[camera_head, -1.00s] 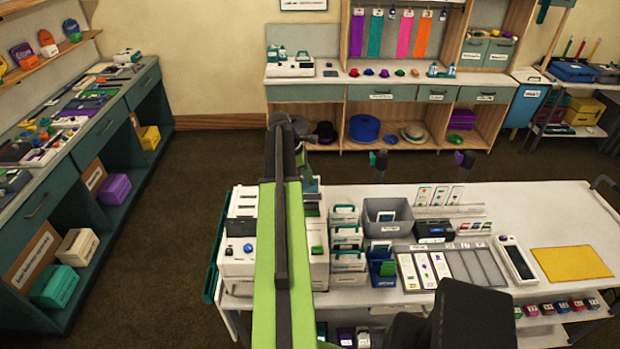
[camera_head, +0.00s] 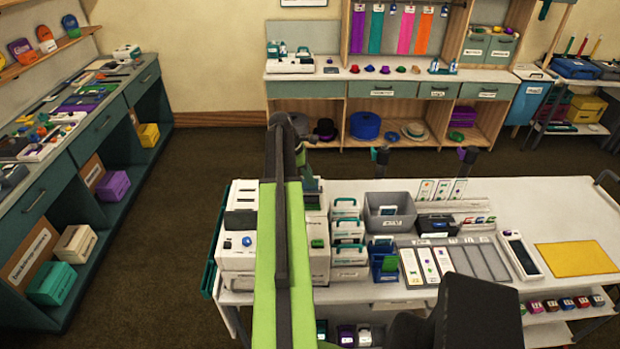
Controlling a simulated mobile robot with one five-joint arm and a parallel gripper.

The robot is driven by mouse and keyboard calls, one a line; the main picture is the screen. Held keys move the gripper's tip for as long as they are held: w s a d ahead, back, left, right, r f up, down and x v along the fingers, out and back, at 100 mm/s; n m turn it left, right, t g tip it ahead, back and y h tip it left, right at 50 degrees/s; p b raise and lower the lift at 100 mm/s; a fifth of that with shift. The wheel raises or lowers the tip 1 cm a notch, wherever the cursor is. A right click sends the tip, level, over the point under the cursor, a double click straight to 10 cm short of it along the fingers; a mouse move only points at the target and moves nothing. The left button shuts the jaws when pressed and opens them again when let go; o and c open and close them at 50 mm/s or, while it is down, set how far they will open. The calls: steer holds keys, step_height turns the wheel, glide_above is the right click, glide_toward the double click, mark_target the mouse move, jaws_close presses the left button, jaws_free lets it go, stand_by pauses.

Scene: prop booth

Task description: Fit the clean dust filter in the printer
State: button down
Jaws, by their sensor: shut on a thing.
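A white boxy machine (camera_head: 240,225) with a blue knob stands at the left end of the white table; it looks like the printer, but its label is too small to read. Part of it is hidden behind my green arm. My arm rises through the middle of the view and bends at its dark top joint. A small dark part shows just right of the arm, above the table's left end. My gripper's fingers are hidden, so their place and what they hold do not show. I cannot pick out the clean dust filter.
The white table (camera_head: 545,215) also carries stacked white boxes (camera_head: 348,230), a grey bin (camera_head: 390,211), a blue holder (camera_head: 383,268), a card tray (camera_head: 490,262) and a yellow mat (camera_head: 575,258). Teal counters stand at left and back. Brown floor (camera_head: 175,210) is clear between them.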

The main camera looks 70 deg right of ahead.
steer(key=shift+f+b, duration=0.75)
steer(key=shift+f, duration=0.15)
steer(key=c, duration=1.4)
jaws_free()
steer(key=shift+r, duration=0.1)
steer(key=p+v, duration=1.6)
steer(key=v, duration=0.1)
